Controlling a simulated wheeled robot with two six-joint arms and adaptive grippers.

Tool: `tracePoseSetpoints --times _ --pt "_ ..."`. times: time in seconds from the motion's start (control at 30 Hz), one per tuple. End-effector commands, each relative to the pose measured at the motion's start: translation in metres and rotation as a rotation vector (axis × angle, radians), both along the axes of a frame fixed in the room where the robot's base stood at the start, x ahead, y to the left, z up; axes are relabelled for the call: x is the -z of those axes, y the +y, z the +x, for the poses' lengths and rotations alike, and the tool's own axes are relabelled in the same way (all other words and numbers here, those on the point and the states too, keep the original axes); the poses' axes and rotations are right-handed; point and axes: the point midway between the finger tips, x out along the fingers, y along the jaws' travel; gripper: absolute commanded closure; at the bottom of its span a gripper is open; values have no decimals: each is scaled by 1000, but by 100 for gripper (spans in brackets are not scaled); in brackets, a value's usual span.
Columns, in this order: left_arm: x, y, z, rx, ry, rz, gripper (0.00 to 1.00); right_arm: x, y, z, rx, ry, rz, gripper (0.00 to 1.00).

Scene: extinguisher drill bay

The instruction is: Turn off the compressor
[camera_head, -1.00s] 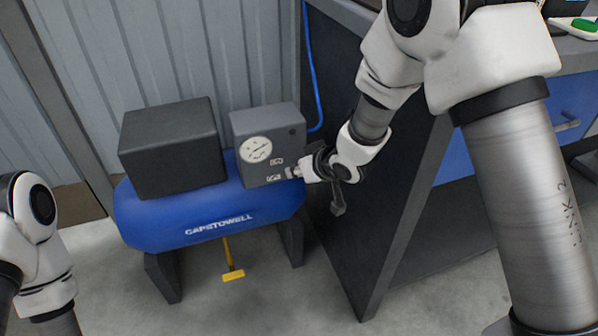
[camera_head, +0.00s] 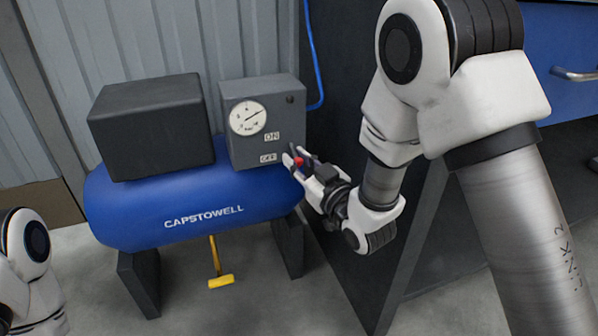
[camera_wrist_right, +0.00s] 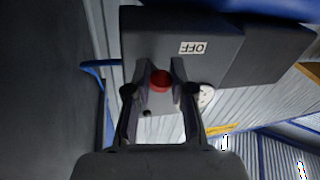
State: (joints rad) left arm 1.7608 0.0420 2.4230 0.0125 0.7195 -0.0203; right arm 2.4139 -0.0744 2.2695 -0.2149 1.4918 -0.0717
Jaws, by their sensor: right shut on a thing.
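The blue compressor (camera_head: 150,215) with CAPSTOWELL lettering stands in front of a corrugated wall. Its grey control box (camera_head: 240,95) carries a round gauge (camera_head: 247,117), an ON label (camera_head: 272,137) and, below it, an OFF label (camera_head: 268,157). A red knob (camera_head: 299,162) is at the box's right side, about level with the OFF label. My right gripper (camera_head: 295,156) is shut on this knob. In the right wrist view the red knob (camera_wrist_right: 160,81) sits between the two fingers, with the OFF label (camera_wrist_right: 193,48) close by. My left gripper is out of view; only its arm shows at lower left.
A black box (camera_head: 150,130) sits on the tank. A yellow-handled part (camera_head: 220,281) hangs beneath it. The floor in front is clear.

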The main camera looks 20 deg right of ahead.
Motion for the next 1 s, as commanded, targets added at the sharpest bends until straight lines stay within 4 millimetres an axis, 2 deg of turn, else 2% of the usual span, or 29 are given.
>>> tracePoseSetpoints --times 0.03,0.4,0.87,0.9,0.97,1.0 --pt "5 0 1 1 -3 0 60 7 1 0 -4 -25 -1 100" --pt "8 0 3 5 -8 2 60 9 2 3 -5 -172 4 100" --pt "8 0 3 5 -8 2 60 8 2 4 -6 -191 4 100" --pt "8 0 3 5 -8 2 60 8 2 4 -6 -192 4 71" --pt "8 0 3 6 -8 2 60 8 2 4 -6 -191 5 53" --pt "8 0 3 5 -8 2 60 8 2 4 -5 -191 5 53"
